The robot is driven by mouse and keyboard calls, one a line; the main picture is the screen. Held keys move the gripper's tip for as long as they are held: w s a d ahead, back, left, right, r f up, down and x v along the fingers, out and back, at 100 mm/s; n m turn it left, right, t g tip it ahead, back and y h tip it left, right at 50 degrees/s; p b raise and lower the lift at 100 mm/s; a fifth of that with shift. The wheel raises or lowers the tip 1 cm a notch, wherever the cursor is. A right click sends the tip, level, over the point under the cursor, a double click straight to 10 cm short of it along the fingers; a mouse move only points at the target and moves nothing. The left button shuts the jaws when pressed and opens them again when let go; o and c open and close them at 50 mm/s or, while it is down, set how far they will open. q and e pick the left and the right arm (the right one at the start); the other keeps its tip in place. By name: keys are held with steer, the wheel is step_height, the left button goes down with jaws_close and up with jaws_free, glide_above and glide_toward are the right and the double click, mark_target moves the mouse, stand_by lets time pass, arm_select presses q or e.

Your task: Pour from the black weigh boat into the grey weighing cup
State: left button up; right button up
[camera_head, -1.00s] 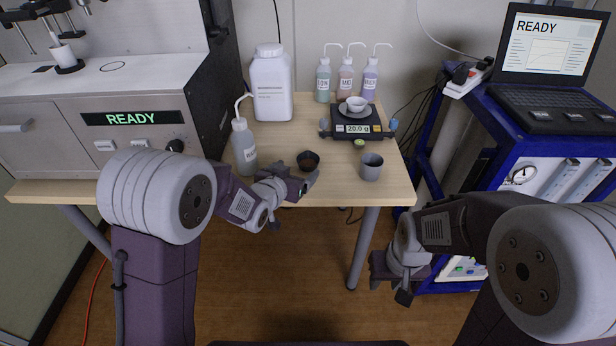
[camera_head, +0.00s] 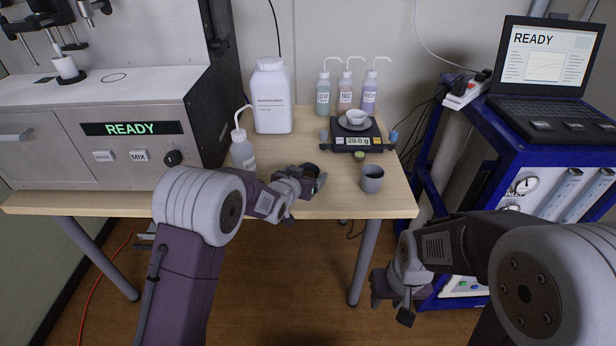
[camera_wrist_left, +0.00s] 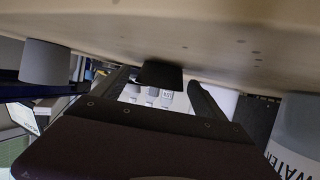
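The black weigh boat (camera_head: 310,170) is a small dark bowl near the table's front edge, partly hidden by my left gripper (camera_head: 316,180) in the head view. In the left wrist view, which shows the table at the top, the boat (camera_wrist_left: 160,75) appears between two spread, open fingers (camera_wrist_left: 158,88); I see no contact. A grey cup (camera_head: 372,179) stands upright on the table, right of the boat; it also shows in the left wrist view (camera_wrist_left: 45,62).
The balance (camera_head: 357,142) reads 20.0 g. A wash bottle (camera_head: 243,155) stands left of my left gripper, with a large white jar (camera_head: 272,95) behind it. Several small bottles (camera_head: 346,93) line the back.

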arm_select(q)
steer(key=c, duration=0.9)
step_height(320, 180, up, 5)
steer(key=shift+f+p, duration=0.2)
steer(key=shift+p, duration=0.8)
steer(key=d+r+p, duration=0.1)
steer(key=d+r, duration=0.1)
steer(key=d, duration=0.2)
steer(key=d+r+p, duration=0.2)
steer(key=d, duration=0.1)
steer(key=d+r+p, duration=0.1)
steer(key=d+r, duration=0.1)
steer(key=d, duration=0.2)
steer(key=shift+s+d+r, duration=0.2)
steer(key=shift+d, duration=0.15)
